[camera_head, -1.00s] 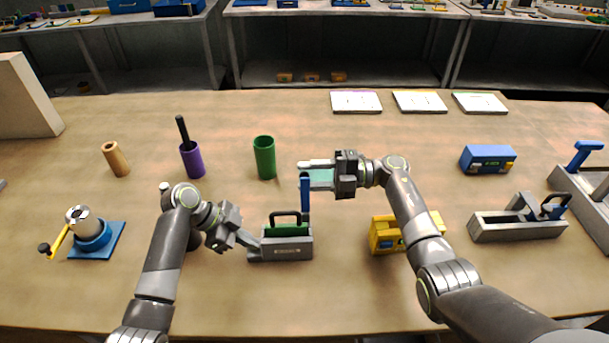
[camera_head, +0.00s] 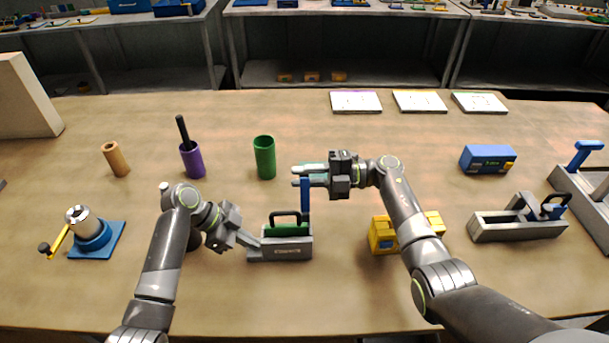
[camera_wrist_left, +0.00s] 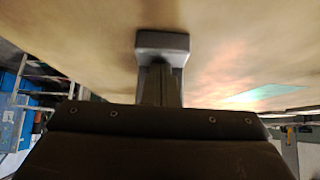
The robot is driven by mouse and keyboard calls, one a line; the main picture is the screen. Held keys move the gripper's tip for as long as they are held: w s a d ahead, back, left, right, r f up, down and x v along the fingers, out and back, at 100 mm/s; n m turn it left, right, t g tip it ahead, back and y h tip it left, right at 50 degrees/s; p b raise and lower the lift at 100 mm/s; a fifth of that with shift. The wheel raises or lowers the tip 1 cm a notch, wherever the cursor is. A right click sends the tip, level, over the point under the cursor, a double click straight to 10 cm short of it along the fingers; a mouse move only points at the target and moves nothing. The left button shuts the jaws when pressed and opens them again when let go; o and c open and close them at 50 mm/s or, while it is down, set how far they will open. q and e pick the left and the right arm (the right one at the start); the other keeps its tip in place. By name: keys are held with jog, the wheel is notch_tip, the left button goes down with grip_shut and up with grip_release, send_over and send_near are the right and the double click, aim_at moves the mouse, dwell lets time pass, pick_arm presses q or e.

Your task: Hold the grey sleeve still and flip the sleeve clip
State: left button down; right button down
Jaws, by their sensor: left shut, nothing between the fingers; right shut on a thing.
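The grey sleeve (camera_head: 288,252) stands on the table in front of me, with a green block (camera_head: 283,230) with a black handle in it. The blue sleeve clip (camera_head: 306,198) stands upright at the sleeve's right end. My left gripper (camera_head: 247,240) is shut and empty, its fingertips at the sleeve's left end; whether they touch it I cannot tell. Its fingers also show in the left wrist view (camera_wrist_left: 160,80). My right gripper (camera_head: 304,177) is shut on the top of the blue clip, partly hiding it.
A green cup (camera_head: 265,157) and a purple cup (camera_head: 192,160) stand behind. A yellow block (camera_head: 383,235) lies partly under my right arm. A grey open holder (camera_head: 518,225) and a blue box (camera_head: 488,159) are at right; a blue-based crank device (camera_head: 93,238) is at left.

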aim_at(306, 191)
jog(key=shift+r, duration=0.1)
jog(key=s+n, duration=0.1)
jog(key=n, duration=0.1)
jog(key=s+n, duration=0.1)
jog(key=n, duration=0.1)
jog(key=shift+s+r, duration=0.35)
jog(key=shift+r, duration=0.05)
jog(key=s+n, duration=0.2)
jog(key=n, duration=0.1)
jog(key=shift+s+n, duration=0.35)
jog(key=shift+n, duration=0.05)
jog(key=s+n, duration=0.2)
jog(key=n, duration=0.1)
jog(key=shift+d+f, duration=0.1)
jog(key=shift+f, duration=0.25)
jog(key=n, duration=0.2)
jog(key=s+n, duration=0.1)
jog(key=n, duration=0.1)
jog(key=f+n, duration=0.1)
jog(key=n, duration=0.1)
jog(key=shift+s+f, duration=0.1)
jog(key=shift+s, duration=0.25)
jog(key=c, duration=1.3)
grip_release()
jog(key=shift+f, duration=0.1)
